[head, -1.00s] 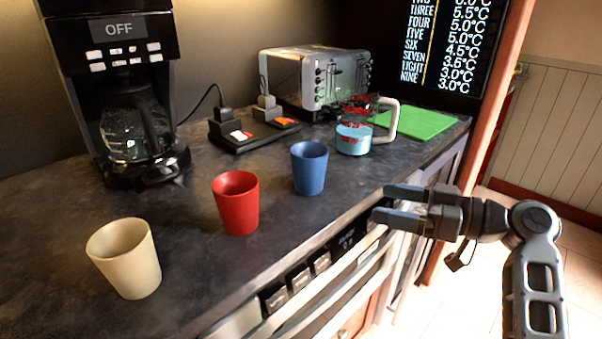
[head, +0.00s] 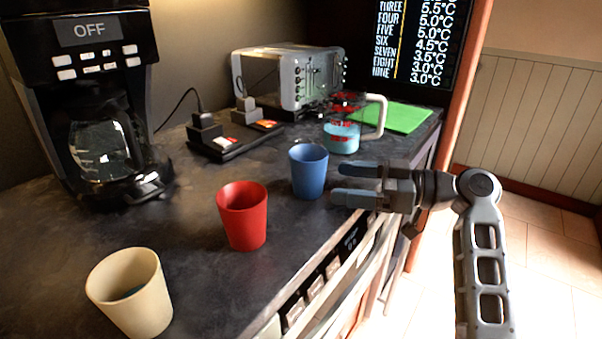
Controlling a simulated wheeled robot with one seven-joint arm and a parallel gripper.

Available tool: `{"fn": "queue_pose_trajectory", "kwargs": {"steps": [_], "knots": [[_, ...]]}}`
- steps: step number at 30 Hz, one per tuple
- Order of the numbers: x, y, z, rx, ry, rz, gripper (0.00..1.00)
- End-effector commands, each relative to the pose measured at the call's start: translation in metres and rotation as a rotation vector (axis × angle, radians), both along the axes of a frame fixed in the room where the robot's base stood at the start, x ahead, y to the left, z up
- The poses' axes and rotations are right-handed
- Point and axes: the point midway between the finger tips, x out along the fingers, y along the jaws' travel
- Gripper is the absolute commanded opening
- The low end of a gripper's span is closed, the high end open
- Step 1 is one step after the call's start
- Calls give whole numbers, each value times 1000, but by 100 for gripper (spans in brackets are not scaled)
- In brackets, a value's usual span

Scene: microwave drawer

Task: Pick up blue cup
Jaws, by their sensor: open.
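The blue cup (head: 308,172) stands upright on the dark countertop (head: 195,275), right of the red cup. My gripper (head: 336,183) is open and empty. Its two fingers point left toward the blue cup, with the fingertips just right of the cup in the picture. A small gap shows between the fingertips and the cup. I cannot tell the exact depth between them.
A red cup (head: 242,216) and a cream cup (head: 132,291) stand along the counter's front. A measuring jug (head: 342,138) with blue liquid stands behind the blue cup, near a green board (head: 400,118). A toaster (head: 285,78) and coffee maker (head: 95,110) are at the back.

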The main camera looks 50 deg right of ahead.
Motion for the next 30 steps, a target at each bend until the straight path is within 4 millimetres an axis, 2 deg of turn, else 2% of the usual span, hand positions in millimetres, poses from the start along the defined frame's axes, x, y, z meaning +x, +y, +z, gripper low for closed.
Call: {"fn": "queue_pose_trajectory", "kwargs": {"steps": [15,23,30], "knots": [[57,23,-2,0,0,1,88],[60,24,-3,0,0,0,88],[60,24,-3,0,0,0,68]]}}
